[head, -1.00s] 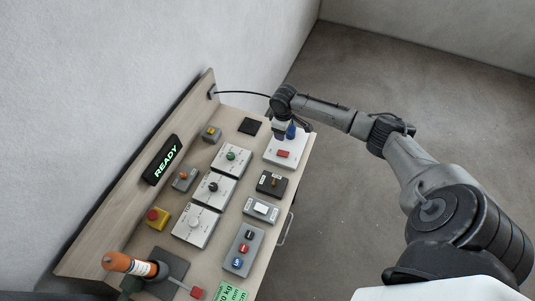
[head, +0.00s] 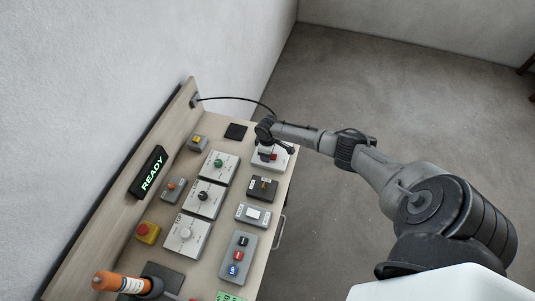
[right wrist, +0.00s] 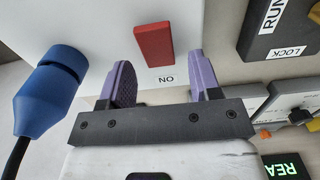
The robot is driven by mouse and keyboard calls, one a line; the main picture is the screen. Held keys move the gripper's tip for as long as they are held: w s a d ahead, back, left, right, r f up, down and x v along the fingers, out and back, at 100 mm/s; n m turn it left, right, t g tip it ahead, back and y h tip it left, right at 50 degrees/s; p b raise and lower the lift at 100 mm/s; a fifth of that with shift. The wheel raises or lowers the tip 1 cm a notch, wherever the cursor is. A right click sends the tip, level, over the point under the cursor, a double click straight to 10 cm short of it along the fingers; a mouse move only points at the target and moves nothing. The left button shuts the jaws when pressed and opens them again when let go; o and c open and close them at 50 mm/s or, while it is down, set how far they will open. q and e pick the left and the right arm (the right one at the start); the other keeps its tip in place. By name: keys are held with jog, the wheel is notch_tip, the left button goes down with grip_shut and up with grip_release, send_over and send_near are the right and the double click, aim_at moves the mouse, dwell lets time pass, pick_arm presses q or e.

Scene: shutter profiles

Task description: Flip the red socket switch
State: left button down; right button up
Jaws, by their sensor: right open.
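The red socket switch (right wrist: 154,45) is a red rocker on a white box, with "ON" printed beside it. In the right wrist view it lies just beyond and between the tips of my right gripper (right wrist: 159,64). The purple fingers are apart, with nothing held between them; contact with the box cannot be told. In the head view my right gripper (head: 267,151) is over the white socket box (head: 282,160) and partly hides the switch. A blue plug (right wrist: 52,88) with a black cable sits in the box beside the gripper. My left gripper is not in view.
Black and grey control boxes crowd the bench close by, including a black rotary box (head: 263,187) and a green-knob panel (head: 218,163). A lit READY display (head: 151,173) is on the back board. A black cable (head: 238,99) arches from the board towards the socket box.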

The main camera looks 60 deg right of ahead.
jog(key=shift+f, duration=0.55)
